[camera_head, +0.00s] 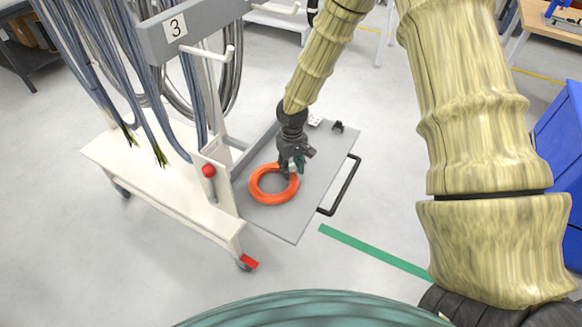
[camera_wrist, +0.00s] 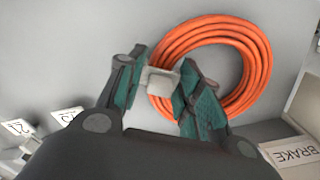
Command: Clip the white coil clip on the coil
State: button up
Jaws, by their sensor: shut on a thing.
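The coil (camera_head: 268,198) is an orange ring of cable lying flat on the grey tray (camera_head: 295,228) of the cart. In the wrist view the coil (camera_wrist: 262,70) fills the upper right. My gripper (camera_head: 292,168) is over the coil's upper right side. In the wrist view my gripper (camera_wrist: 160,84) is shut on the white coil clip (camera_wrist: 162,82), a small pale block between the two green fingers. The clip overlaps the coil's near left strands in this view. I cannot tell whether it touches or encloses the cable, as the fingers hide part of it.
The white cart (camera_head: 150,180) carries hanging grey cables (camera_head: 110,70) and a sign "3" (camera_head: 175,27). A red knob (camera_head: 208,171) stands left of the tray, a black handle (camera_head: 345,185) on its right. Small numbered tags (camera_wrist: 67,116) show at the wrist view's left.

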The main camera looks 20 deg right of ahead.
jog(key=shift+f, duration=0.5)
jog(key=shift+s+f, duration=0.15)
jog(key=shift+f, duration=0.05)
jog(key=shift+c, duration=0.8)
jog(key=o, duration=1.5)
jog(key=shift+w+r, duration=0.2)
jog(key=shift+r+p, duration=2.4)
jog(key=shift+r, duration=1)
